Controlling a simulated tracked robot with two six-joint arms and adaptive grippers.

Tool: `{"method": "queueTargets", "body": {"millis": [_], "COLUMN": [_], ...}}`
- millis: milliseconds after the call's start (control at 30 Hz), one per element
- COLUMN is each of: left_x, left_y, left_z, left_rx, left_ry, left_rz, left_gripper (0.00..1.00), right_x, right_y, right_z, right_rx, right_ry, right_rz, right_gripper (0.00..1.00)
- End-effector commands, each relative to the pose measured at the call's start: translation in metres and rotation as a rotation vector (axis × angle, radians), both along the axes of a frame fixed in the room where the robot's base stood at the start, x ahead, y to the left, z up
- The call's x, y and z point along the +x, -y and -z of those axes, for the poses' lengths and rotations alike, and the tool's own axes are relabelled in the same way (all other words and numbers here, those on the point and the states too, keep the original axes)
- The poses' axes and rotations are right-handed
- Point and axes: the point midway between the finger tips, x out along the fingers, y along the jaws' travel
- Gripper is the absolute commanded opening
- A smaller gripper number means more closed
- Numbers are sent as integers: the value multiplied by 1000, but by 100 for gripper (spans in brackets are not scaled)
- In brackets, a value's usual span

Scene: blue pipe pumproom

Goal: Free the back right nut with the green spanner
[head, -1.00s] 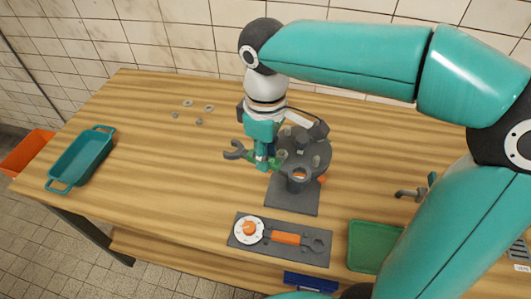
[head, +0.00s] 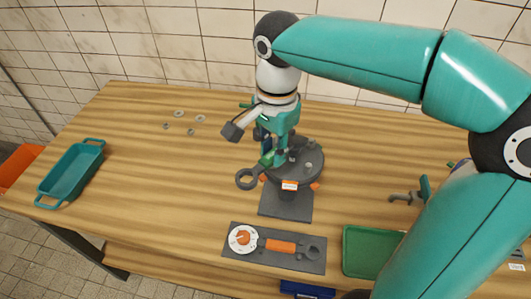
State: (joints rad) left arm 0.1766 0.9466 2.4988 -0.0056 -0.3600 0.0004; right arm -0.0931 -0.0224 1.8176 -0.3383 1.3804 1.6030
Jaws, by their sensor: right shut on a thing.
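My right gripper (head: 275,152) is shut on the green spanner (head: 267,159) at the left side of the dark round flange (head: 312,172). The spanner's grey ring end (head: 246,180) sticks out to the front left. Its other end is hidden behind the gripper and the flange top. The flange stands on a grey base plate (head: 285,204) and carries several small nuts or studs. One (head: 311,144) is at its back right; I cannot tell whether the spanner touches any nut. My left gripper is not in view.
A grey board (head: 232,252) with a white dial and an orange-handled spanner (head: 280,246) lies in front. A green tray (head: 372,250) and a tap (head: 405,197) are at right. A teal tray (head: 72,174) and several washers (head: 179,114) are at left. The table's left middle is clear.

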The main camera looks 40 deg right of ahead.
Motion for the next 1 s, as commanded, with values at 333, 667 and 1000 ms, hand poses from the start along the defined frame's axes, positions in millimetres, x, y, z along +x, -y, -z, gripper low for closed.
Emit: {"method": "queueTargets", "body": {"millis": [333,667,1000], "left_x": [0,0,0], "left_y": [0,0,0], "left_z": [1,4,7], "left_rx": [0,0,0], "left_ry": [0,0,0], "left_rz": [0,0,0], "left_gripper": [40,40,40], "right_x": [-6,-29,-55], "right_y": [33,99,141], "right_z": [-5,-10,-6], "right_rx": [13,25,6], "right_ry": [-4,0,-2], "right_rz": [737,1440,1591], "right_gripper": [0,0,0]}}
